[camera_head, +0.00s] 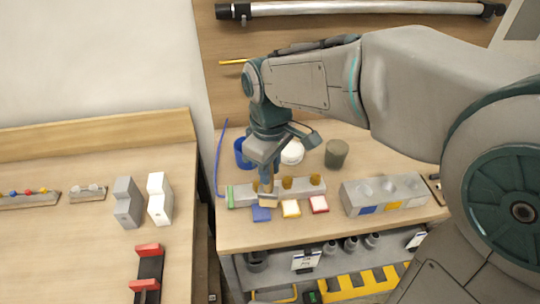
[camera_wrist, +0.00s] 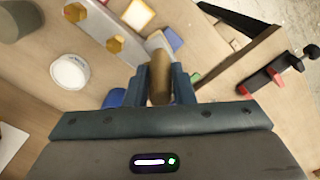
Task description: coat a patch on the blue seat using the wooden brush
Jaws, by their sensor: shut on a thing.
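My gripper (camera_head: 268,182) points down over the grey rack at the front of the right-hand table. It is shut on the wooden brush (camera_wrist: 159,84), whose brown handle shows between the fingers in the wrist view. The pale brush head (camera_head: 269,200) is low, right beside or over the blue seat (camera_head: 262,214), a small flat square at the table's front. The blue seat also shows in the wrist view (camera_wrist: 174,39), partly hidden by the brush. I cannot tell whether the bristles touch it.
A yellow seat (camera_head: 291,208) and a red seat (camera_head: 319,204) lie to the right. The grey rack (camera_head: 241,195) holds two brown pieces. A blue cup (camera_head: 241,158), white round container (camera_head: 292,152) and dark cup (camera_head: 336,153) stand behind. A grey block (camera_head: 410,187) stands right.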

